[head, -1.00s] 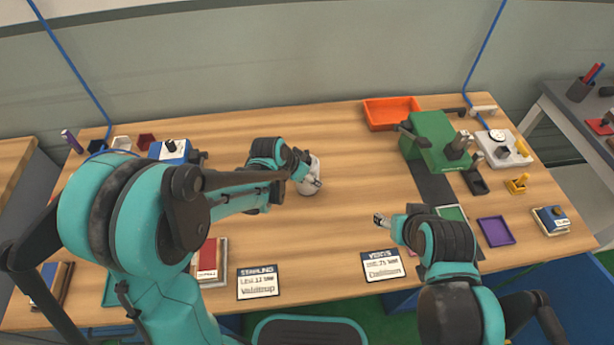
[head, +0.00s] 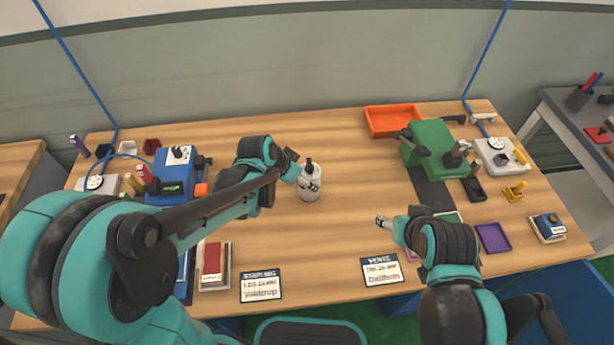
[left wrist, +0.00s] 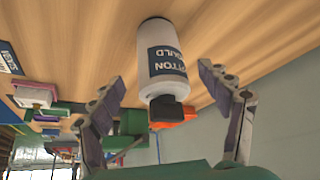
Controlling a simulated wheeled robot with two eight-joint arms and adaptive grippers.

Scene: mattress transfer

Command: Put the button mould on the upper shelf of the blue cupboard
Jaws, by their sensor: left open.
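The button mould is a white bottle (head: 310,186) with a dark cap and a dark label, standing upright in the middle of the wooden table. In the left wrist view the bottle (left wrist: 162,62) shows upside down, its label partly readable as "TTON" and "ULD". My left gripper (head: 291,163) is just left of the bottle's top in the head view. In the left wrist view its open fingers (left wrist: 162,78) are spread on either side of the bottle's cap end, with gaps visible. My right gripper (head: 383,220) hangs over the table's right half, apart from the bottle. I cannot identify the cupboard's upper shelf.
An orange tray (head: 395,134) and a green machine (head: 428,143) stand at the back right. A blue machine (head: 172,180) is at the left. Label cards (head: 261,285) lie at the front edge. Blue furniture (head: 592,300) shows low at the right. The table around the bottle is clear.

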